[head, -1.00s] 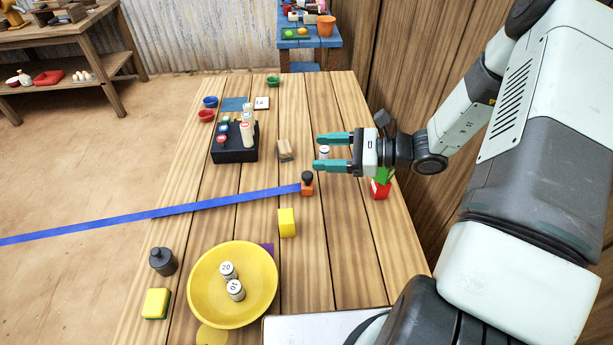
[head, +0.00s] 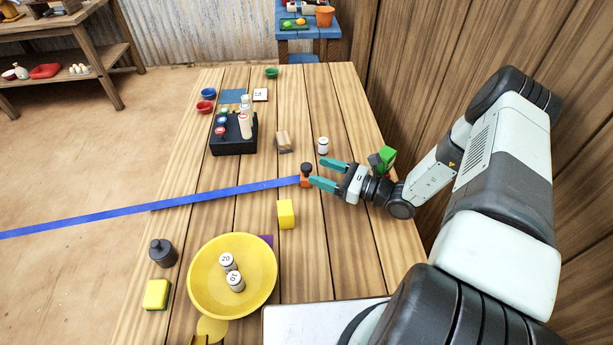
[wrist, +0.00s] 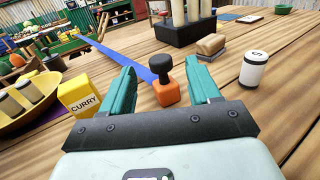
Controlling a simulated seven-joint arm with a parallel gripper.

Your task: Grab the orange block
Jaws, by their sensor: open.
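The orange block (head: 305,183) sits on the wooden table at the right end of a blue strip (head: 220,194). A black knob-shaped piece (head: 306,169) stands on top of it. My gripper (head: 318,173) is open, its teal fingers pointing left toward the block. In the wrist view the orange block (wrist: 166,93) and black piece (wrist: 161,68) show between and just beyond the open fingertips (wrist: 163,78). I cannot tell whether either finger touches the block.
A yellow curry box (head: 286,214) stands nearer, left of the gripper. A white labelled cylinder (head: 323,145) and a tan block (head: 283,141) stand behind. A yellow bowl (head: 200,290) holds two weights. A green block (head: 387,158) is near my wrist.

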